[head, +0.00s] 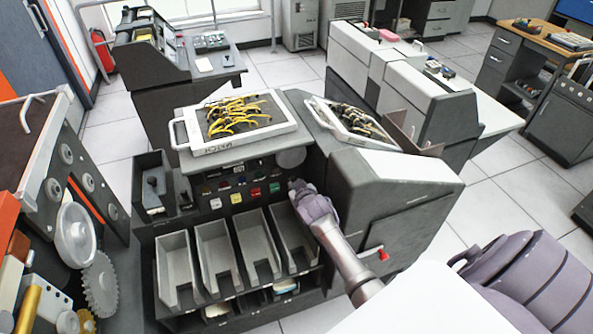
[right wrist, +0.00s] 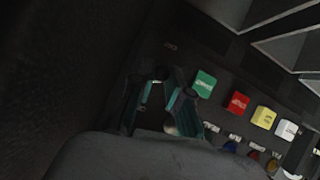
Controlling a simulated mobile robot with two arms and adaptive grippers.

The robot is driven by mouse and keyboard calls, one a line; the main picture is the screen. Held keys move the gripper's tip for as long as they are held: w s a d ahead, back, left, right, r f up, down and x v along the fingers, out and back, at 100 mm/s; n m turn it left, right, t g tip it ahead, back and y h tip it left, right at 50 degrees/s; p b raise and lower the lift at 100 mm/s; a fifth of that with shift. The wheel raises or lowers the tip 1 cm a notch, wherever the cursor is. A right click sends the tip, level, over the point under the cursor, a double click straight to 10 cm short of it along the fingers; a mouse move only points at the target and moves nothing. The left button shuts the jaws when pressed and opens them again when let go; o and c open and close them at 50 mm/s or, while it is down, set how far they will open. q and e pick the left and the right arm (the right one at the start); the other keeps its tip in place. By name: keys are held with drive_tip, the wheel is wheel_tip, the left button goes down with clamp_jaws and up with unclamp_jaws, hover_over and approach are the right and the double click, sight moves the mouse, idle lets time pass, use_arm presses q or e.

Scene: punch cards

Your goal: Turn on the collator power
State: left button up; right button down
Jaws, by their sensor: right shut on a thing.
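The collator (head: 375,230) stands mid-floor in the head view, with a dark control panel bearing green (head: 275,188), red (head: 255,193), yellow (head: 236,198) and white (head: 215,202) buttons. My right gripper (head: 293,186) is at the panel's right end, beside the green button. In the right wrist view its fingers (right wrist: 160,76) come together, shut on a small part at the panel; the fingers hide most of it. The green button (right wrist: 205,83) is just to their right, apart from them. A silver rounded piece (right wrist: 170,128) shows between the fingers. My left gripper is out of view.
Card pockets (head: 215,255) open below the panel. A framed board with yellow wires (head: 245,118) and a second board (head: 350,118) lie on top. A red-tipped handle (head: 382,255) sticks out at the right side. A machine with dials and a gear (head: 100,285) stands close at left.

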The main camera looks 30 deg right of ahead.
drive_tip(key=r+g+p, duration=0.1)
drive_tip(key=p, duration=0.1)
drive_tip(key=g+p, duration=0.1)
drive_tip(key=p, duration=0.1)
drive_tip(key=shift+w+r+g+y, duration=0.2)
drive_tip(key=shift+r+g+y, duration=0.1)
drive_tip(key=shift+r+y, duration=0.1)
use_arm(q)
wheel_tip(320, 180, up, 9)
drive_tip(key=p, duration=0.3)
use_arm(e)
drive_tip(key=shift+w+d+g+y, duration=0.1)
drive_tip(key=shift+w+g+y, duration=0.1)
drive_tip(key=shift+g, duration=0.45)
drive_tip(key=shift+w+g+y, duration=0.1)
drive_tip(key=shift+g+y, duration=0.1)
drive_tip(key=shift+g, duration=0.45)
drive_tip(key=c, duration=1.2)
unclamp_jaws()
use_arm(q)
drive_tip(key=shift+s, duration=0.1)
use_arm(e)
drive_tip(key=v, duration=1.2)
